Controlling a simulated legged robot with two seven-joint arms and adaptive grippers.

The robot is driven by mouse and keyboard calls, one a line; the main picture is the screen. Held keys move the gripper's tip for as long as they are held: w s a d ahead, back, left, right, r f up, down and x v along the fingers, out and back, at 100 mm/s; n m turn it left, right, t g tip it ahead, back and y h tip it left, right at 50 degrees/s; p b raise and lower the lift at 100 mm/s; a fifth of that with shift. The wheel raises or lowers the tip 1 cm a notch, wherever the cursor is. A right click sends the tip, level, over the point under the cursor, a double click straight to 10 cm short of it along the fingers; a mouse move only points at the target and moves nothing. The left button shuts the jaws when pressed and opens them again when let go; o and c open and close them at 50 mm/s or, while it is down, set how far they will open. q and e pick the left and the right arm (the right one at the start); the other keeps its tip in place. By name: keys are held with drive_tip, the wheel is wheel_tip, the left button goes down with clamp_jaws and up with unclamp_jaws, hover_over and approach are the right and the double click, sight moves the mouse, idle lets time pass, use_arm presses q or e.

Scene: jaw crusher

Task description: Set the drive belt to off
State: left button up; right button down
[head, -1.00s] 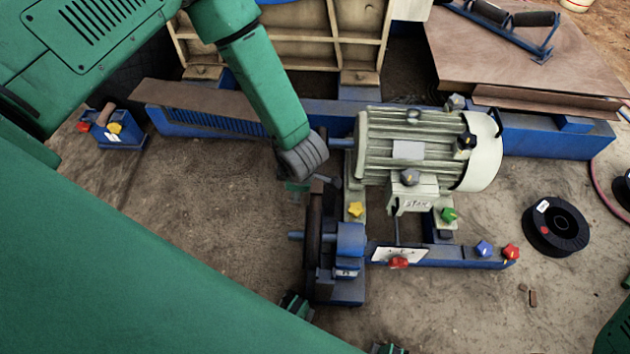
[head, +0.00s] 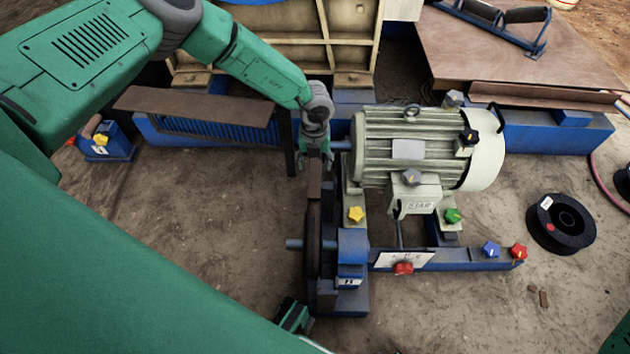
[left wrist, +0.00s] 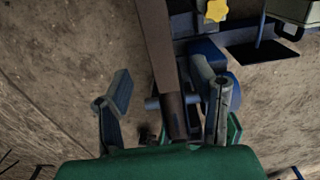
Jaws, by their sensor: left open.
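The drive belt (head: 313,215) is a dark brown band at the left side of the grey motor (head: 425,150), running down to the lower pulley by the blue bearing block (head: 351,246). My left gripper (head: 315,160) is at the belt's upper end, beside the motor shaft, and partly hides it. In the left wrist view, its two fingers are spread apart, and the belt (left wrist: 157,45) runs between them; contact cannot be told. A red knob (head: 403,268) sits on a white marked plate (head: 385,260) at the motor's base. My right gripper is not seen.
A blue frame rail (head: 545,140) and a brown plate (head: 195,105) lie behind. Yellow (head: 356,214), green (head: 453,215), blue (head: 490,249) and red star knobs (head: 519,251) surround the motor base. A black spool (head: 560,224) lies right.

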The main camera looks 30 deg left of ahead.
sight(315, 179)
use_arm(q)
wheel_tip(315, 179, down, 7)
drive_tip(key=shift+f+b, duration=0.1)
drive_tip(key=shift+b, duration=1.05)
